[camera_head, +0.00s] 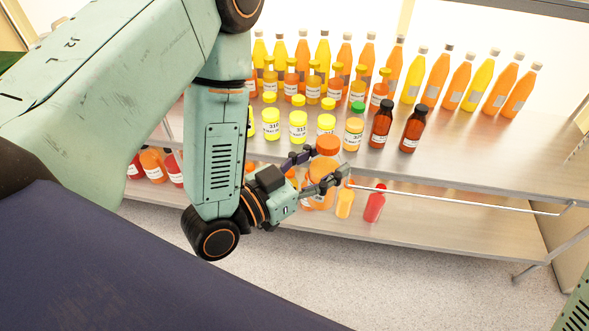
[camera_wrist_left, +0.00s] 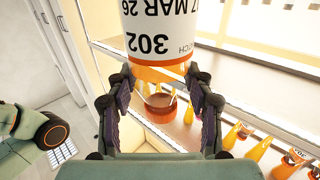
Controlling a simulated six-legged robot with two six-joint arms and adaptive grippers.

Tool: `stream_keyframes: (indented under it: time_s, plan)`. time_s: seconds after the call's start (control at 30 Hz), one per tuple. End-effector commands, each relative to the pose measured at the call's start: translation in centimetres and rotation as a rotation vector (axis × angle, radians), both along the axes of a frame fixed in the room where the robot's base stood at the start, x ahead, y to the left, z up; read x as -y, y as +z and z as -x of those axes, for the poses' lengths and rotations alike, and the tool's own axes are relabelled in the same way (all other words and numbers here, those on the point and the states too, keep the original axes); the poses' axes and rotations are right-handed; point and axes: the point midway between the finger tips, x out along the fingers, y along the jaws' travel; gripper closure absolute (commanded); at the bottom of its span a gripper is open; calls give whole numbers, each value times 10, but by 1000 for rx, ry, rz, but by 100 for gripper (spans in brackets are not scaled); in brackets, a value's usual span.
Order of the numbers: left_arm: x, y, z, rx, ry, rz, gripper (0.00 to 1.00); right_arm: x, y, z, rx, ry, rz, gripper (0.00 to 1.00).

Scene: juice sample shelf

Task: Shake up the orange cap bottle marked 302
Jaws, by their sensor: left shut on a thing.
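The orange cap bottle marked 302 (camera_wrist_left: 160,30) shows large in the left wrist view. Its white label reads 302 upside down there, with orange contents below the label. In the head view the bottle's orange cap (camera_head: 327,144) shows at my left gripper (camera_head: 325,164), in front of the shelf edge. My left gripper is shut on this bottle, with a dark finger on each side; the fingers also show in the left wrist view (camera_wrist_left: 163,82). The fingers hide part of the bottle in the head view. My right gripper is not in view.
Several tall orange and yellow bottles (camera_head: 437,78) stand at the back of the upper shelf (camera_head: 470,150). In front are yellow-cap jars (camera_head: 298,127), a green-cap jar (camera_head: 353,134) and brown bottles (camera_head: 413,128). A metal rail (camera_head: 460,200) runs along the front. A red bottle (camera_head: 375,207) stands lower.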

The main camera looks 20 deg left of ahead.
Motion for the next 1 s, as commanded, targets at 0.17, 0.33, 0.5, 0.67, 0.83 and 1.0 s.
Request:
stream_keyframes:
  time_s: [0.17,0.33,0.5,0.67,0.83,1.0]
  plan:
    - [16,1,-3,5,-7,-2,90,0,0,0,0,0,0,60]
    - [6,1,-3,1,10,5,90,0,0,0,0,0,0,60]
    - [-8,1,1,3,8,5,90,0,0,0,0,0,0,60]
    - [-27,1,4,2,11,5,90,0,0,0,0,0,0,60]
    - [-40,1,8,3,7,5,90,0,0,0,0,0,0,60]
    - [-53,1,12,4,6,5,90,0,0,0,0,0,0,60]
